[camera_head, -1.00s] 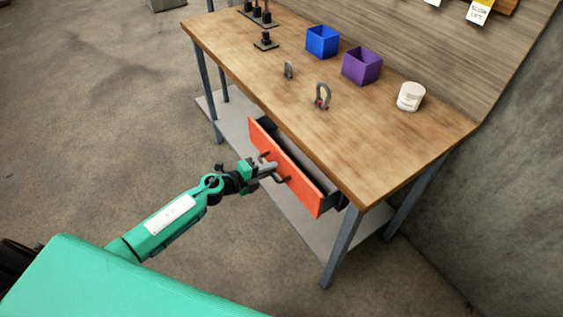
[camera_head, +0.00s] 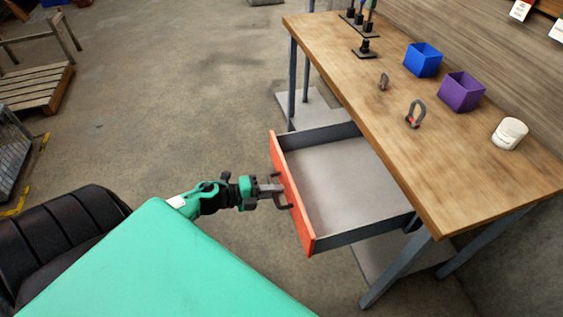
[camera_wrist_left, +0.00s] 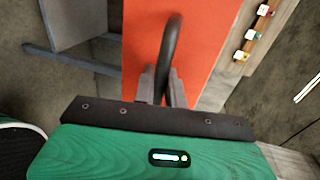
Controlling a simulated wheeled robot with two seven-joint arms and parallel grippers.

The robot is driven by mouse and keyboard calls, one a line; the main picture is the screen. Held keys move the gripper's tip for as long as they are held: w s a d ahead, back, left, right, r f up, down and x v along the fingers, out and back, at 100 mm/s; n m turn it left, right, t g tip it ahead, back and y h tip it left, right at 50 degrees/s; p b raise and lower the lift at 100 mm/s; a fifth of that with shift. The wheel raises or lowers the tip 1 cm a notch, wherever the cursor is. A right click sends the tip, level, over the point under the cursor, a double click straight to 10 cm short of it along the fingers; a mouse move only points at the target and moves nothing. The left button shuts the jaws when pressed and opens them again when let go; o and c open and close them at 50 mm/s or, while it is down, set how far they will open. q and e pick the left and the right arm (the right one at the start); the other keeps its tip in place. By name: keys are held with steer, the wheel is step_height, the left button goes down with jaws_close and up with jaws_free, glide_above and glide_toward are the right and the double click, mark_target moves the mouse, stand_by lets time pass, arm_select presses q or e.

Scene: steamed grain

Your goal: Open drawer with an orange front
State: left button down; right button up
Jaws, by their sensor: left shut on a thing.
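The drawer with an orange front (camera_head: 289,194) is pulled well out from under the wooden workbench. Its grey inside (camera_head: 345,178) is bare and empty. My left gripper (camera_head: 277,189) is at the outer side of the front, shut on the dark drawer handle (camera_head: 283,203). In the left wrist view the curved handle (camera_wrist_left: 171,45) runs between the gripper's fingers (camera_wrist_left: 162,88), against the orange front (camera_wrist_left: 200,40). My right gripper is not in view.
The workbench (camera_head: 440,170) carries a blue bin (camera_head: 423,59), a purple bin (camera_head: 461,92), a white jar (camera_head: 510,133) and shackles (camera_head: 414,113). Floor left of the drawer is clear; a pallet (camera_head: 35,88) lies far left.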

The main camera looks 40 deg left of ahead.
arm_select(q)
steer(key=shift+s+a, duration=0.1)
steer(key=c, duration=1.5)
jaws_free()
steer(key=shift+c, duration=0.2)
steer(key=b+v, duration=0.1)
steer(key=v, duration=1.2)
steer(key=shift+s+a, duration=0.2)
steer(key=shift+s, duration=0.1)
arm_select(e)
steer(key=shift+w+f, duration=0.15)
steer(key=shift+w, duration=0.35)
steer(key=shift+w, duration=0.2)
